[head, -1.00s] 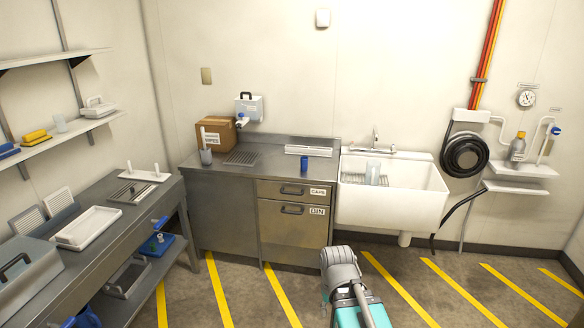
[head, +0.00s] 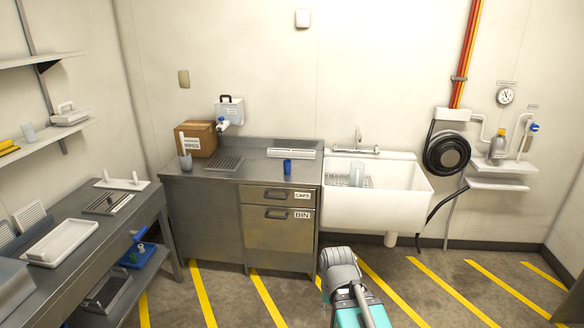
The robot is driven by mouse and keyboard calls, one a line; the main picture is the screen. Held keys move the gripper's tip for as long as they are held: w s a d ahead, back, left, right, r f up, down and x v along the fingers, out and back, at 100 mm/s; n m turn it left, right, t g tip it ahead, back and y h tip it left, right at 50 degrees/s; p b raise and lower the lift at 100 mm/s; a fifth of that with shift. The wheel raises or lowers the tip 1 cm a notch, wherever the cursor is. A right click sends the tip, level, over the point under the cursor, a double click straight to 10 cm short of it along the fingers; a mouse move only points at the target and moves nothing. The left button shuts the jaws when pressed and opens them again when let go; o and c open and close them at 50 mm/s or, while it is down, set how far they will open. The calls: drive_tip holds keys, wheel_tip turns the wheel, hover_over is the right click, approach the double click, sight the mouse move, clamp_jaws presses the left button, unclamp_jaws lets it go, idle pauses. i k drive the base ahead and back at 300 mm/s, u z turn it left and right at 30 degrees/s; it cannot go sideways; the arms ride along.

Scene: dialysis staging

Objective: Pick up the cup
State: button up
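A small blue cup (head: 287,167) stands upright on the steel counter (head: 225,175), near its front edge above the drawer marked CAPS. A clear cup-like container (head: 356,173) is in the white sink, and another clear cup (head: 28,132) stands on the wall shelf at left. Part of my own arm, grey and teal, shows at the bottom centre, well below and in front of the counter. My gripper's fingers are not visible.
A white tray (head: 291,153) lies behind the blue cup. The white sink (head: 376,209) adjoins at right. A steel bench (head: 99,208) stands at left. Striped floor before the counter is clear.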

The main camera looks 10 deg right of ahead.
sight(287, 168)
drive_tip(key=i, duration=0.85)
drive_tip(key=u, duration=0.05)
